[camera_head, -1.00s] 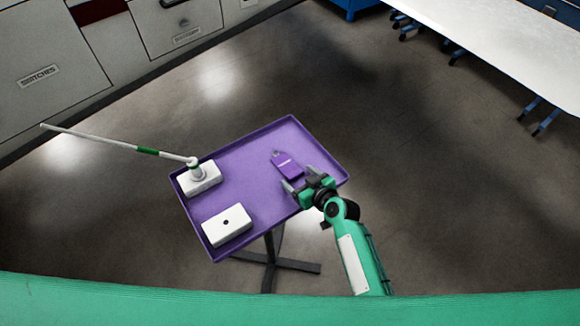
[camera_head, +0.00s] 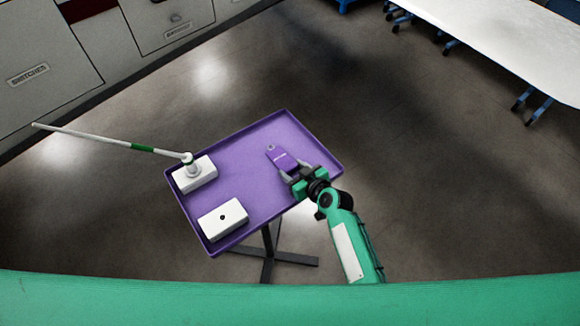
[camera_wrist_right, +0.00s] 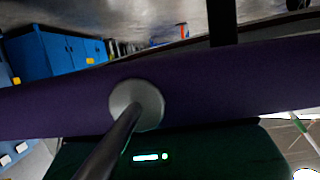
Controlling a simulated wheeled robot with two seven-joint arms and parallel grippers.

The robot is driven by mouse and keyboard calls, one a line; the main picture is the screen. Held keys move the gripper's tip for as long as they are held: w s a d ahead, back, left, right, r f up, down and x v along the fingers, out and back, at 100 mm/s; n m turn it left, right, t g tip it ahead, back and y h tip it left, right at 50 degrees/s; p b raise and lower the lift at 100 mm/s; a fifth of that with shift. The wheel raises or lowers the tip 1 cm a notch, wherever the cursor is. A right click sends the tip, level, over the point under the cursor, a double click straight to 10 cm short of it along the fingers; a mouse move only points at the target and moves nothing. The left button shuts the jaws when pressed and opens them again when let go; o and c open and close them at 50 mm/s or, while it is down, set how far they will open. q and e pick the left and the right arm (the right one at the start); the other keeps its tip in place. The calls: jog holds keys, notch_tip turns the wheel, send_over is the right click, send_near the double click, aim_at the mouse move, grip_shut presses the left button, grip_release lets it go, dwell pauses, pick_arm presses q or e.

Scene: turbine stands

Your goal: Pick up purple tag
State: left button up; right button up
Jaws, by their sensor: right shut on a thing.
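The purple tag (camera_head: 280,157) lies near the right part of the purple tray (camera_head: 234,149), its holed end pointing away from me. My right gripper (camera_head: 293,173) comes in from the lower right and is shut on the tag's near end, which its fingers partly cover. In the right wrist view a finger with a round grey pad (camera_wrist_right: 137,104) shows close up against purple; I cannot tell there where tag and tray part. I cannot tell whether the tag is clear of the tray. My left gripper is not in view.
On the tray's left stand a white block with a long white and green rod (camera_head: 194,174) and a second white block with a dark hole (camera_head: 223,218). The tray has a raised rim and a dark stand (camera_head: 268,262). Grey cabinets and a white table (camera_head: 510,45) stand farther off.

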notch_tip(320, 180, up, 20)
jog(key=b, duration=0.2)
jog(key=shift+b, duration=0.4)
jog(key=o, duration=0.8)
jog(key=c, duration=0.8)
notch_tip(320, 180, up, 12)
jog(key=p, duration=1.2)
jog(key=shift+p, duration=0.3)
